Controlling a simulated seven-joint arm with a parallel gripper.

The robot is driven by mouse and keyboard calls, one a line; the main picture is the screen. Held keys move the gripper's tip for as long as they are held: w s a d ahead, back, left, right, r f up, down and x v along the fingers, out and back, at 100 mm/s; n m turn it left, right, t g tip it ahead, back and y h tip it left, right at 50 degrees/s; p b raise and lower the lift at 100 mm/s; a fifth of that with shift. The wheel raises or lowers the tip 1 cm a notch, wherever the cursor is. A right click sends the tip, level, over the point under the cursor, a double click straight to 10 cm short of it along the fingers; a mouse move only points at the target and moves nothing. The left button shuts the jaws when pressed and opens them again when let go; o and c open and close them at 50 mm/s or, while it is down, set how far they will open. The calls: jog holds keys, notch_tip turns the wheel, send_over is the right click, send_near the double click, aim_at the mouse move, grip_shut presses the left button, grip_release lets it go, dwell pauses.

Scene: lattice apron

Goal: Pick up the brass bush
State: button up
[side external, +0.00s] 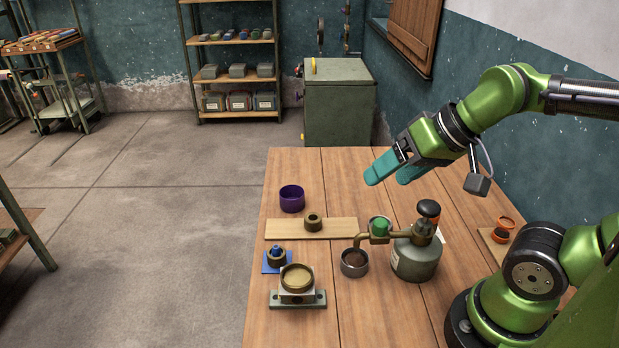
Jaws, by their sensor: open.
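A small dark brass ring (313,221), which looks like the brass bush, stands on a pale wooden board (285,229) on the table. A similar ring (277,259) with a blue piece in its middle sits on a blue pad (268,267). A wide brass-coloured round piece (297,277) is seated in a grey flanged block (297,298) at the front; I cannot tell if it is a bush. My gripper (389,177), with teal fingers, is open and empty above the table's back part, up and to the right of the board.
A purple cup (291,198) stands behind the board. A grey-green oil can (415,258) with a long spout, a green-topped piece (380,226) and a metal cup (354,263) crowd the middle. Orange rings (503,229) lie at right. The table's back left (300,165) is clear.

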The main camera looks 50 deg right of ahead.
dwell(0.4)
jog(key=g+h, duration=0.2)
jog(key=g, duration=0.5)
send_over(275, 246)
notch_tip(275, 246, down, 7)
jog(key=f, duration=1.1)
jog(key=shift+s+d+f, duration=0.15)
jog(key=shift+s+d, duration=0.05)
jog(key=shift+s, duration=0.05)
jog(key=shift+w+a+f, duration=0.1)
jog(key=shift+w+f, duration=0.05)
jog(key=shift+f, duration=1.2)
jog(key=shift+w+a+f, duration=0.1)
jog(key=shift+f, duration=1.25)
